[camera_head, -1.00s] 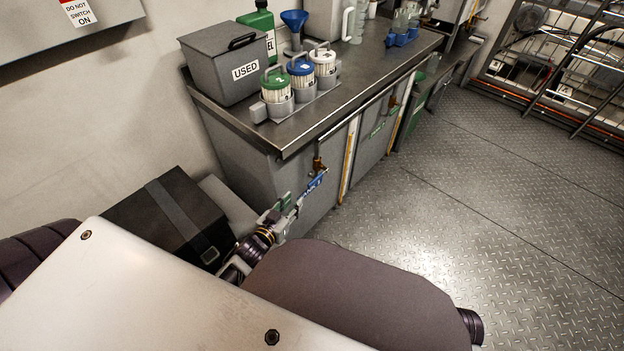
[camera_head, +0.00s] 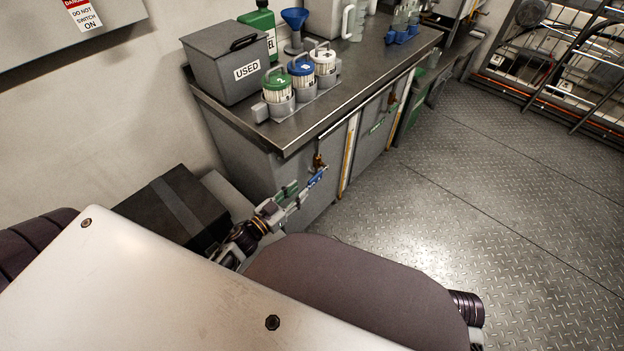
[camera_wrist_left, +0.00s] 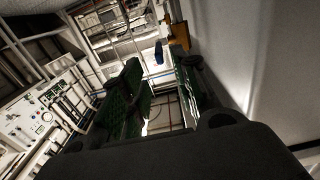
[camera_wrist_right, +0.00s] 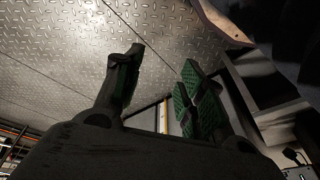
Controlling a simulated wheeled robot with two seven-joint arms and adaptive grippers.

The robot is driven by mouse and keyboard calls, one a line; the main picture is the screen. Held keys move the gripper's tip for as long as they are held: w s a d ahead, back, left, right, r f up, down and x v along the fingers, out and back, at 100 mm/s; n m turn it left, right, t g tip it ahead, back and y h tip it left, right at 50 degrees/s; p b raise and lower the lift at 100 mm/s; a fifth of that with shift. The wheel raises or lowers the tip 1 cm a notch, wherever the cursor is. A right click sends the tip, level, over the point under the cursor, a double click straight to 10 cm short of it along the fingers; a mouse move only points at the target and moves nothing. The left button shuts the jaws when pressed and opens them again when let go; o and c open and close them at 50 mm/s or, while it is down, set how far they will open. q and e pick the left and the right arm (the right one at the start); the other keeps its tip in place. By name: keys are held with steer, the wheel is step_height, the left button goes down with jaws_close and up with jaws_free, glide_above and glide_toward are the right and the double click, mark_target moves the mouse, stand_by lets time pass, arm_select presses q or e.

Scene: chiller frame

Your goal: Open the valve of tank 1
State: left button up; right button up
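The grey tank cabinet (camera_head: 262,165) nearest me has a brass valve (camera_head: 318,162) under the counter's front edge. A small blue patch (camera_head: 317,178) shows just below the valve; I cannot tell there whether it is handle or label. My left gripper (camera_head: 297,196) is open, close to the valve on its lower left. In the left wrist view a blue handle (camera_wrist_left: 158,53) and the brass valve part (camera_wrist_left: 177,47) lie beyond the open fingertips, with the handle between them in the picture. My right gripper (camera_wrist_right: 158,75) is open and empty over the floor, outside the head view.
The counter holds a grey USED box (camera_head: 232,62) and several lidded canisters (camera_head: 302,72). Another brass valve (camera_head: 391,101) is further along the front. A black case (camera_head: 175,210) stands at the left. The metal floor (camera_head: 480,200) to the right is clear.

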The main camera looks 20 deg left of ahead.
mark_target(312, 179)
arm_select(q)
steer(key=shift+w, duration=0.15)
steer(key=b+x, duration=0.1)
steer(key=x, duration=0.5)
steer(key=shift+w, duration=0.2)
steer(key=shift+w+d+b, duration=0.25)
steer(key=shift+w+b, duration=0.05)
steer(key=shift+w, duration=0.1)
arm_select(e)
steer(key=shift+a+r+t, duration=0.2)
steer(key=shift+r+t, duration=0.1)
steer(key=shift+r, duration=0.9)
arm_select(q)
jaws_close()
